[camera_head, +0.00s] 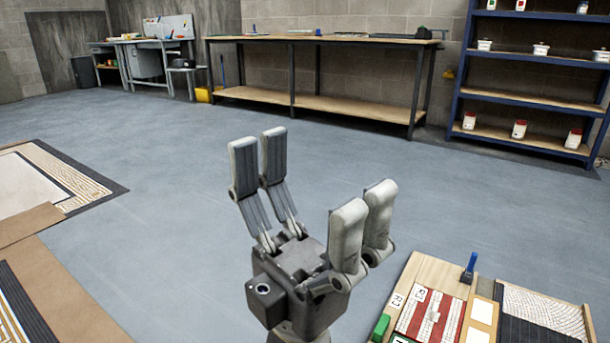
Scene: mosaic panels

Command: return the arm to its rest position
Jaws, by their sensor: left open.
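My left gripper (312,195) stands in the lower middle of the head view, its fingers pointing up. Its pale-tipped fingers are spread wide apart, with nothing between them. It is raised in front of the blue-grey floor and touches no object that I can see. Most of the arm below it is out of the picture. My right gripper is not in view.
A board with mosaic panels (435,316) lies at the lower right, close to my gripper. Mosaic panels (60,178) lie at the left. A long workbench (330,103) and a blue shelf rack (535,103) stand at the back. The floor (190,190) between is clear.

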